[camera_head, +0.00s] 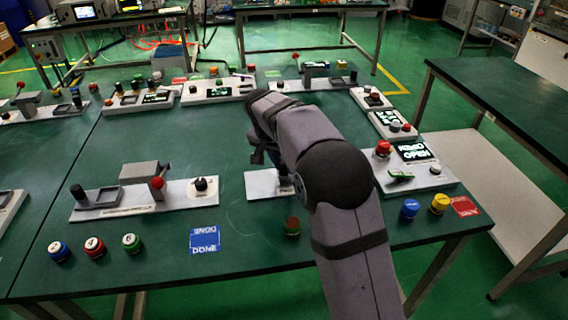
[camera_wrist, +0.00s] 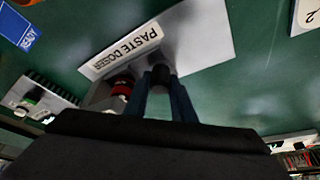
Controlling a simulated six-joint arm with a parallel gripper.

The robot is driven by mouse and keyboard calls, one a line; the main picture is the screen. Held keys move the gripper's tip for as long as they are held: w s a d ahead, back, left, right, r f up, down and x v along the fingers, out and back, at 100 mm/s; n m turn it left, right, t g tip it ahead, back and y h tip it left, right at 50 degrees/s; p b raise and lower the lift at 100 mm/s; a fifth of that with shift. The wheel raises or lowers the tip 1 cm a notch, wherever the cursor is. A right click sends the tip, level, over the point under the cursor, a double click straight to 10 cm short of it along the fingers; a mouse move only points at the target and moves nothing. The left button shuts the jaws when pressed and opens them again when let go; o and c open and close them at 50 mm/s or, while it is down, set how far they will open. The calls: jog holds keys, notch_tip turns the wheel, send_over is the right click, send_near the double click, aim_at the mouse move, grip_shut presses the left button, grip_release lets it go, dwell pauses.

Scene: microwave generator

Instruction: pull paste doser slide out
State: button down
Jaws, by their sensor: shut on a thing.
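The paste doser shows in the wrist view as a pale base plate (camera_wrist: 205,40) with a "PASTE DOSER" label (camera_wrist: 126,50), upside down in the picture. My gripper (camera_wrist: 161,82) points at it, with two dark blue fingers shut on a small dark knob (camera_wrist: 161,73), seemingly the slide's handle. The rest of the slide is hidden by the fingers. A red and black part (camera_wrist: 122,86) sits just left of the fingers. In the head view a white plate (camera_head: 262,184), likely the doser base, is partly hidden behind my arm; the fingertips cannot be made out there.
On the green table, a station with a grey block and red ball (camera_head: 157,183) stands left. A panel with a red button and lit display (camera_head: 412,152) stands right. Loose numbered caps (camera_head: 94,247) and a blue "DONE" card (camera_head: 205,239) lie near the front edge.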

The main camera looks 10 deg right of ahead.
jog(key=a+p, duration=0.2)
jog(key=a, duration=0.7)
jog(key=shift+a+r, duration=0.1)
jog(key=shift+a, duration=0.1)
jog(key=c, duration=1.5)
grip_release()
jog(key=shift+a, duration=0.15)
jog(key=shift+v, duration=3.6)
